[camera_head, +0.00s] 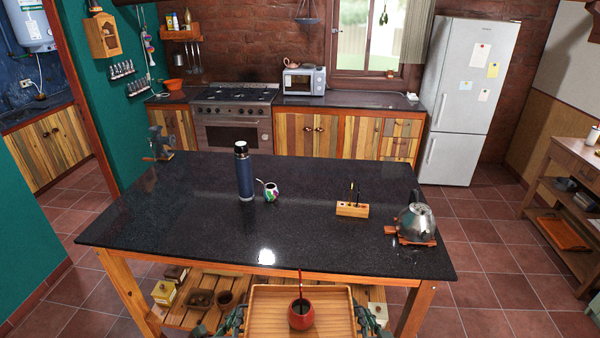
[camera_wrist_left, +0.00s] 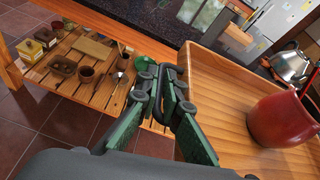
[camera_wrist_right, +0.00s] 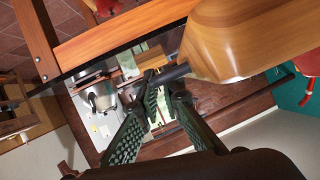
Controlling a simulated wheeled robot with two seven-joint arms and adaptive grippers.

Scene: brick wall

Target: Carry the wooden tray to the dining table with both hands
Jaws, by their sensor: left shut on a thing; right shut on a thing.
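The wooden tray (camera_head: 270,318) is at the bottom middle of the head view, in front of the near edge of the dark-topped table (camera_head: 200,215). A red cup (camera_head: 301,316) with a dark straw stands in it; the cup also shows in the left wrist view (camera_wrist_left: 278,120). My left gripper (camera_head: 236,318) is shut on a dark handle at the tray's left side, seen close in the left wrist view (camera_wrist_left: 172,85). My right gripper (camera_head: 366,318) is shut on the handle at the tray's right side, seen in the right wrist view (camera_wrist_right: 160,88).
The tabletop carries a blue bottle (camera_head: 244,172), a patterned gourd (camera_head: 271,192), a small wooden holder (camera_head: 352,209) and a kettle (camera_head: 415,222). Its front left is clear. A slatted lower shelf (camera_head: 185,316) holds bowls and tins. A fridge (camera_head: 465,100) stands behind.

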